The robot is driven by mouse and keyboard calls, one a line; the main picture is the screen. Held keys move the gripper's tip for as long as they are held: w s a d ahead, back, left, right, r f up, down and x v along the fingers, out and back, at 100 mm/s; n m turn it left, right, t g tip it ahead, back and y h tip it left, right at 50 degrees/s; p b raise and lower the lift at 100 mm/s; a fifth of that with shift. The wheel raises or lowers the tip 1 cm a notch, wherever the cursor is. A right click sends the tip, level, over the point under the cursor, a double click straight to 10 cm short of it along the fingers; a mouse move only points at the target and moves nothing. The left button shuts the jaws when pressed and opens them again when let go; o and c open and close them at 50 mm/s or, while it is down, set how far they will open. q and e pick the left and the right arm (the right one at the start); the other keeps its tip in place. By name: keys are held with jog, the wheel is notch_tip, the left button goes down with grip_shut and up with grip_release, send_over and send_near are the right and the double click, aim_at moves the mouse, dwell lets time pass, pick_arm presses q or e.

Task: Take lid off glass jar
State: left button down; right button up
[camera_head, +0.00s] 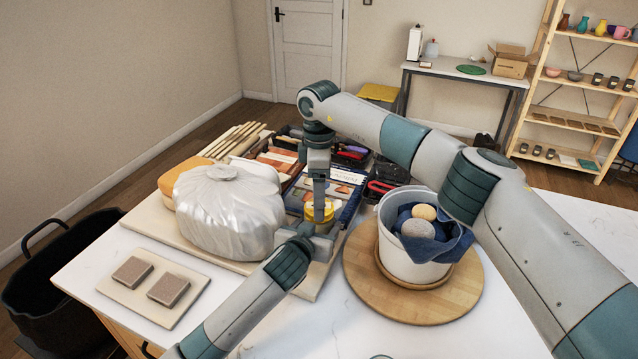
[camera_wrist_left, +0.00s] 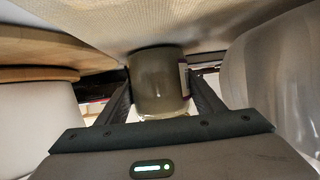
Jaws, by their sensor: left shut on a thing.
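A small glass jar with a yellow lid (camera_head: 327,212) stands among the items in the middle of the table, mostly hidden by my grippers in the head view. My left gripper (camera_head: 320,238) comes in low from the front and is shut on the jar. In the left wrist view the jar's greyish glass body (camera_wrist_left: 160,85) sits between the two dark fingers (camera_wrist_left: 160,100). My right gripper (camera_head: 318,200) points straight down from above, its tip at the yellow lid. I cannot tell whether its fingers are closed on the lid.
A plastic-wrapped clay block (camera_head: 228,210) stands close left of the jar. A white bucket (camera_head: 408,262) with a blue cloth and sponges stands on a round wooden board (camera_head: 450,304) to the right. Books, tools and wooden sticks (camera_head: 235,139) lie behind. Two brown blocks (camera_head: 168,289) lie front left.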

pick_arm(q)
jog(key=shift+f, duration=0.1)
pick_arm(e)
jog(key=shift+f, duration=0.95)
jog(key=c, duration=1.1)
